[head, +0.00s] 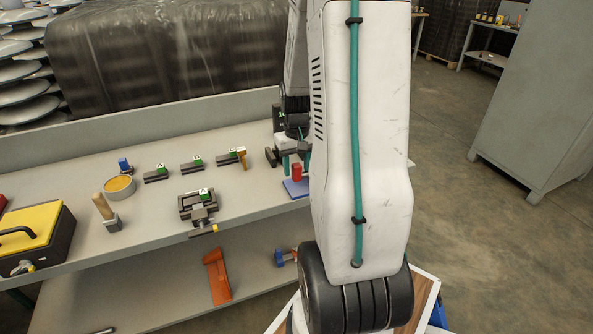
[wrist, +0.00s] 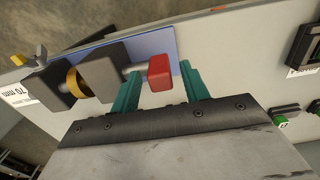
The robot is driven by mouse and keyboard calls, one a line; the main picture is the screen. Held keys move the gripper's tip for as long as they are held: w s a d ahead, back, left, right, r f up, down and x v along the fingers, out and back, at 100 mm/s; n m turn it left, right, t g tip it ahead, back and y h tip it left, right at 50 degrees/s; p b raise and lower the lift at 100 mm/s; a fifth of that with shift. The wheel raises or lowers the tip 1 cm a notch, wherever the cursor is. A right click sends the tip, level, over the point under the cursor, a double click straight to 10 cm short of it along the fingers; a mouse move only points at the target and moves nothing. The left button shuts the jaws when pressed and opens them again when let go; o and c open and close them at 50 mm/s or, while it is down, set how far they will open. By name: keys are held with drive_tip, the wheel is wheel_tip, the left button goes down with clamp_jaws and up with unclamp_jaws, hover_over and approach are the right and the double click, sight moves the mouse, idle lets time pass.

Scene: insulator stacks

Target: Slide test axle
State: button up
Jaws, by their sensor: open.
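The test axle shows in the wrist view as a short grey rod with a red end block (wrist: 160,72). Its rod runs left into a dark grey block (wrist: 104,74), with a gold ring (wrist: 75,82) beyond. They are on a blue plate (wrist: 150,43). My gripper (wrist: 161,71) is open, its teal fingers on either side of the red block, with a visible gap at the right finger; contact at the left is unclear. In the head view, the red block (head: 297,172) and blue plate (head: 292,188) show at the bench's right end, partly hidden by my arm.
The grey bench (head: 150,220) holds several dark blocks with green tags, a clamp-like fixture (head: 198,204), a round tin (head: 119,187), a wooden-handled brush (head: 106,212) and a yellow-topped case (head: 32,232). An orange part (head: 217,276) lies on the lower shelf. A grey cabinet (head: 535,100) stands right.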

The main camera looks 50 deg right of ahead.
drive_tip(key=shift+f, duration=1.05)
clamp_jaws()
drive_tip(key=shift+w+a, duration=0.35)
drive_tip(key=shift+a, duration=0.2)
unclamp_jaws()
drive_tip(key=shift+w+a, duration=0.1)
drive_tip(key=shift+a, duration=0.1)
drive_tip(key=shift+d, duration=0.1)
